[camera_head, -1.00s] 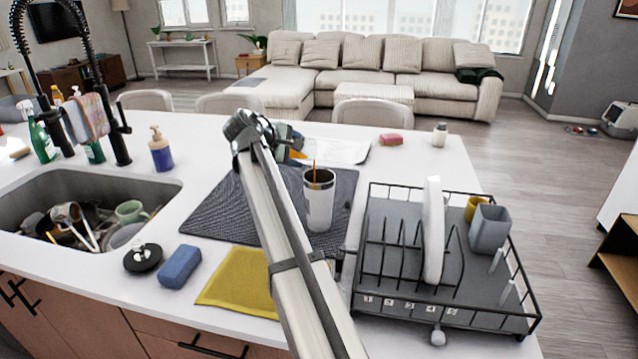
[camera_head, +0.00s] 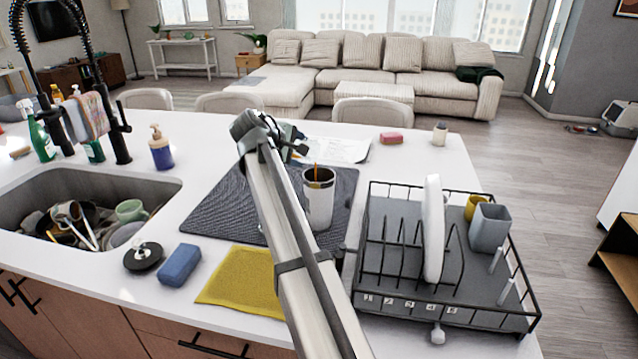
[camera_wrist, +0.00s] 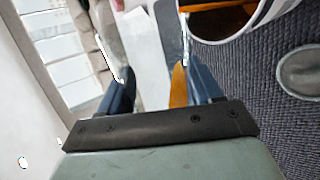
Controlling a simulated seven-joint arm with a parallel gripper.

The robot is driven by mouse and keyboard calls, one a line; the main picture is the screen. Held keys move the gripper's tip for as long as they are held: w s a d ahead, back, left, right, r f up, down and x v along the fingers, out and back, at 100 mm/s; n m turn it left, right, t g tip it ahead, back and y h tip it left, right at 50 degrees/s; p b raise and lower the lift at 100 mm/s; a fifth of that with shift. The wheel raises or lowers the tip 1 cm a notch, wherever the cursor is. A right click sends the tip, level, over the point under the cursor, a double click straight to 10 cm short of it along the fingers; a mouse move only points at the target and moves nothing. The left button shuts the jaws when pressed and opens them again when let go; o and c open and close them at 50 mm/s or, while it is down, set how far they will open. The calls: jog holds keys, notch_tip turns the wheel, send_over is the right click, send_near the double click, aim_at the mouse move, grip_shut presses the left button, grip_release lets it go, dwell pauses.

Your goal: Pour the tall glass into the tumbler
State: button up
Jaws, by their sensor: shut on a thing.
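The tumbler (camera_head: 320,207), pale with a metal rim, stands upright on the dark mat. A thin orange streak shows at its mouth; I cannot tell whether it is liquid or a solid piece. In the wrist view the tumbler's rim (camera_wrist: 262,22) is at the top, with orange inside. My gripper (camera_head: 296,143) is up and left of the tumbler. In the wrist view its blue-padded fingers (camera_wrist: 160,88) are shut on a clear thing, seemingly the tall glass (camera_wrist: 150,55), with orange by the right finger. The glass's tilt and most of its outline are hard to make out.
A dish rack (camera_head: 445,285) with a white plate and grey cup stands right of the tumbler. A yellow cloth (camera_head: 238,280), blue sponge (camera_head: 179,266) and full sink (camera_head: 60,178) lie left. A pink sponge (camera_head: 391,138) and small jar (camera_head: 440,134) are at the back.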

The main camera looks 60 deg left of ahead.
jog(key=shift+d+f, duration=0.1)
jog(key=shift+f, duration=0.35)
jog(key=shift+f, duration=0.15)
jog(key=shift+r+m+g+y, duration=0.3)
jog(key=shift+m+y, duration=0.1)
jog(key=shift+y, duration=0.1)
jog(key=shift+f, duration=0.15)
jog(key=shift+a+r+n+t+h, duration=0.25)
jog(key=shift+r+n+h, duration=0.1)
jog(key=shift+r, duration=0.25)
jog(key=shift+a+r+n+t+h, duration=0.15)
jog(key=shift+r+n+t+h, duration=0.15)
jog(key=shift+r, duration=0.3)
jog(key=shift+s+a+f+h, duration=0.1)
jog(key=shift+f+h, duration=0.1)
jog(key=shift+f, duration=0.25)
jog(key=shift+s+f+h, duration=0.1)
jog(key=shift+f+h, duration=0.05)
jog(key=shift+f, duration=0.3)
jog(key=shift+f+n+t, duration=0.25)
jog(key=shift+f+n, duration=0.1)
jog(key=shift+f, duration=0.05)
